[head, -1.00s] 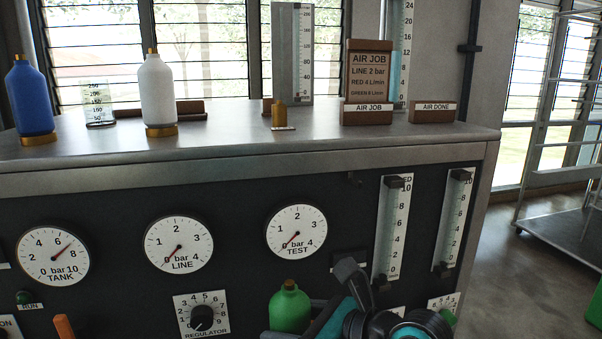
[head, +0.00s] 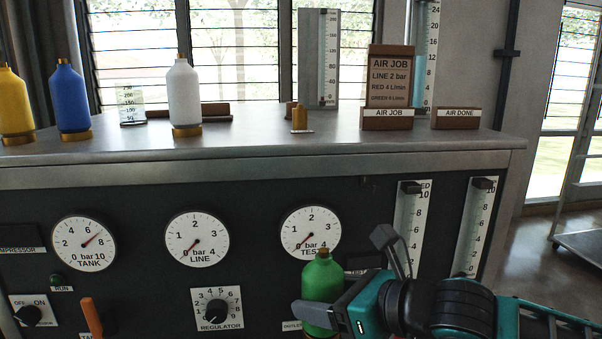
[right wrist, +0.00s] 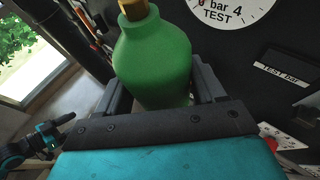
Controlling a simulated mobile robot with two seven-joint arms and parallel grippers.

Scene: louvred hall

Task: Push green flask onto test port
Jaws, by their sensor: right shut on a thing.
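The green flask (head: 323,278) with a brass cap is upright in front of the dark panel, just below the TEST gauge (head: 310,232). My right gripper (head: 318,312) is shut around its body; the right wrist view also shows the flask (right wrist: 152,58) between the fingers. Its lower end is mostly hidden by the gripper and the picture's edge. I cannot make out the test port for sure; a dark block labelled TEST bar (right wrist: 285,72) is on the panel beside the flask. A black and teal gripper, seemingly my left (right wrist: 62,122), shows at the left of the right wrist view.
Yellow (head: 14,102), blue (head: 70,98) and white (head: 184,95) flasks stand on the bench top (head: 270,150), beside a small brass piece (head: 299,118). Flow tubes (head: 412,225), a regulator knob (head: 215,310) and an orange lever (head: 91,318) are on the panel.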

